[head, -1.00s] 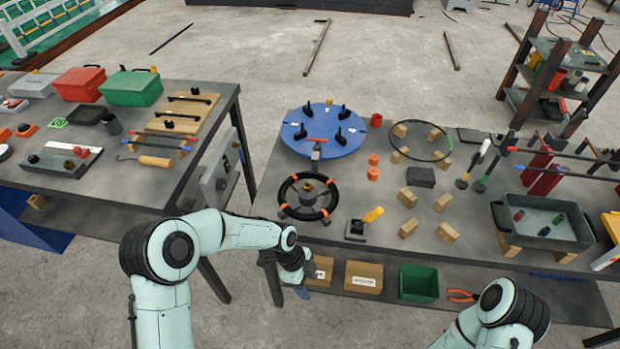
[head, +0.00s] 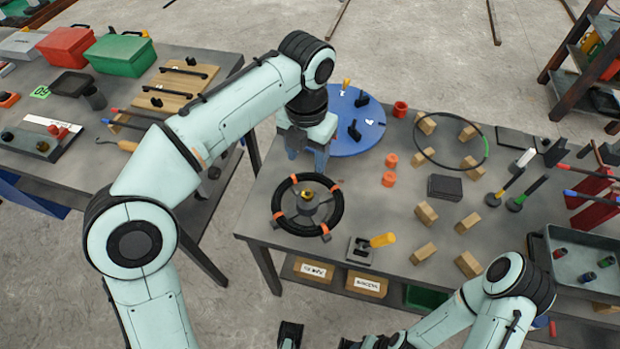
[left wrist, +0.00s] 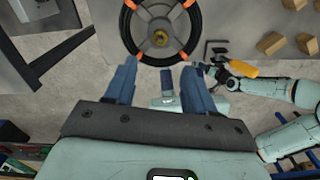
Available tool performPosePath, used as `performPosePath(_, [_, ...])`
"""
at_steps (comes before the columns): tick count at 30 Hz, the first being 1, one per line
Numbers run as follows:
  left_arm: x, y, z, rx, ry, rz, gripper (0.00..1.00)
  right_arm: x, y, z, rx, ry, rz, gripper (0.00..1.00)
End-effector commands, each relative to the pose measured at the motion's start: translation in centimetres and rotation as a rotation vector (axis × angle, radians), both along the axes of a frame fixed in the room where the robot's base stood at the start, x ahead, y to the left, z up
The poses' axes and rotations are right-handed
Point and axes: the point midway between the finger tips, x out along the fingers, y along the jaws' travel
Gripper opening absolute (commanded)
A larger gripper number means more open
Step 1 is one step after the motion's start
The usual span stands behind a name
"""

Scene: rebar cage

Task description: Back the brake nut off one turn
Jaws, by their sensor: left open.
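The brake nut (head: 307,194) is a small brass-coloured piece at the hub of a black handwheel (head: 338,216) with orange clips. It also shows in the left wrist view (left wrist: 160,38). My left gripper (head: 307,162) is open and empty, its blue fingers (left wrist: 158,72) pointing down just behind the wheel in the head view. The fingers are apart from the nut.
A yellow-handled tool on a plate (head: 380,240) sits right of the wheel. Orange cylinders (head: 390,170), wooden blocks (head: 427,214) and a dark box (head: 444,187) lie further right. A second table (head: 214,65) stands left across a gap.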

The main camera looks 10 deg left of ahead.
Motion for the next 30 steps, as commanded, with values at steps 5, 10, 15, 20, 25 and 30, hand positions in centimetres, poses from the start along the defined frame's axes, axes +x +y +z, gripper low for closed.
performPosePath(5, [-0.1, 0.1, -3.8, 0.003, 0.006, 0.004, 0.54, -0.2, 0.0, -1.3, 0.000, -0.001, -0.001, 0.53])
performPosePath(10, [-0.1, 0.1, -7.5, 0.002, 0.007, 0.004, 0.54, 0.1, 0.0, -2.2, -0.003, -0.014, -0.005, 0.53])
performPosePath(15, [-0.1, 0.1, -10.4, 0.000, 0.005, 0.004, 0.54, 0.4, 0.0, -2.8, -0.005, -0.026, -0.007, 0.53])
performPosePath(20, [0.0, 0.1, -12.0, -0.001, 0.003, 0.006, 0.54, 0.6, -0.1, -3.0, -0.006, -0.033, -0.008, 0.53])
performPosePath(25, [0.0, 0.1, -12.5, 0.000, 0.002, 0.006, 0.54, 0.7, 0.0, -3.1, -0.007, -0.036, -0.008, 0.53])
performPosePath(30, [0.0, 0.0, -12.5, -0.001, 0.002, 0.006, 0.54, 0.7, 0.0, -3.0, -0.006, -0.035, -0.008, 0.53])
